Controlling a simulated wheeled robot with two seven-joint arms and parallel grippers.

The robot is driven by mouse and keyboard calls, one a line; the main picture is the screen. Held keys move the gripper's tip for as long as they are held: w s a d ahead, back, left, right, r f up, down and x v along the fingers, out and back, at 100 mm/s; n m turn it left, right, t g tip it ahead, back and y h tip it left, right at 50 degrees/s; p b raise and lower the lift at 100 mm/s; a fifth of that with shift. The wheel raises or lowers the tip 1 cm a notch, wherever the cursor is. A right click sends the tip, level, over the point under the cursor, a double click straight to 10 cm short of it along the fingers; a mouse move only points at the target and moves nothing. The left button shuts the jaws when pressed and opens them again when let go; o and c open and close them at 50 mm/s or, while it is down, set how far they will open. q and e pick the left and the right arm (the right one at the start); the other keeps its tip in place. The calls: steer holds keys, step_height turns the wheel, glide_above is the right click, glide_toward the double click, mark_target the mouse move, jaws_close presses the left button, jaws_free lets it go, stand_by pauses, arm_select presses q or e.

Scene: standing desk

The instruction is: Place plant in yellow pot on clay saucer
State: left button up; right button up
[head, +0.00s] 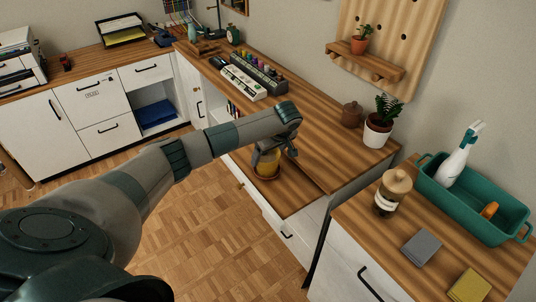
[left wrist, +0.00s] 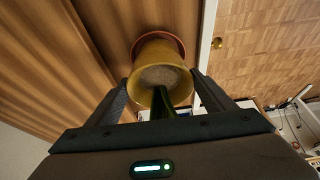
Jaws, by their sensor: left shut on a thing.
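The yellow pot (head: 265,162) is at the front edge of the wooden desk, partly hidden by my left gripper (head: 276,151) in the head view. In the left wrist view the yellow pot (left wrist: 160,57) sits between the two fingers of my left gripper (left wrist: 160,84), which is shut on it. Dark soil and a green stem (left wrist: 161,103) show in its top; the rest of the plant is hidden. The reddish clay saucer (left wrist: 174,40) shows as a rim beyond the pot's base. I cannot tell whether the pot touches it. My right gripper is not in view.
A white pot with a plant (head: 378,126) and a brown lidded jar (head: 351,114) stand at the desk's back right. A bottle (head: 391,193) and a teal tub (head: 465,205) stand on the right counter. The desk between pot and white pot is clear.

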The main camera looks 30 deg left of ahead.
arm_select(q)
steer(key=o, duration=1.6)
steer(key=shift+c, duration=0.2)
steer(key=shift+r, duration=0.2)
steer(key=b+v, duration=0.3)
steer(key=v, duration=0.6)
steer(key=shift+d+f, duration=0.1)
steer(key=v, duration=0.3)
steer(key=shift+s+b, duration=0.1)
steer(key=shift+b, duration=0.25)
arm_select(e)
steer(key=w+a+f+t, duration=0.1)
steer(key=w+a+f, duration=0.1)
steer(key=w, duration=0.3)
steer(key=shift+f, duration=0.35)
